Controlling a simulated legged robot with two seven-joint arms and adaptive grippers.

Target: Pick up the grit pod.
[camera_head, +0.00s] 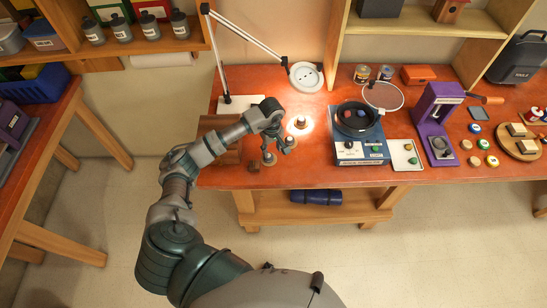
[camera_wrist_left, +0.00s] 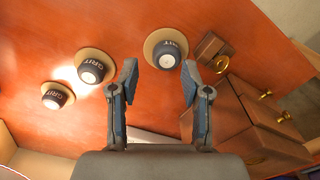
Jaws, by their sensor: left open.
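Three dark grit pods with pale tops sit on round tan discs on the orange-red bench. In the left wrist view, one grit pod (camera_wrist_left: 166,55) is ahead between the lines of my open fingers, with nothing gripped. A second grit pod (camera_wrist_left: 91,71) and a third (camera_wrist_left: 57,96) sit to its left. In the head view, one grit pod (camera_head: 300,121) stands in the lamp's bright spot, and another (camera_head: 269,158) is near my left gripper (camera_head: 285,148). My left gripper is open and empty above the bench. My right gripper is not in view.
A small wooden block with a brass ring (camera_wrist_left: 213,49) sits close right of the nearest pod. A wooden drawer box (camera_wrist_left: 262,115) is beside it. A desk lamp (camera_head: 305,76) leans over the bench. A blue device (camera_head: 358,135) stands to the right.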

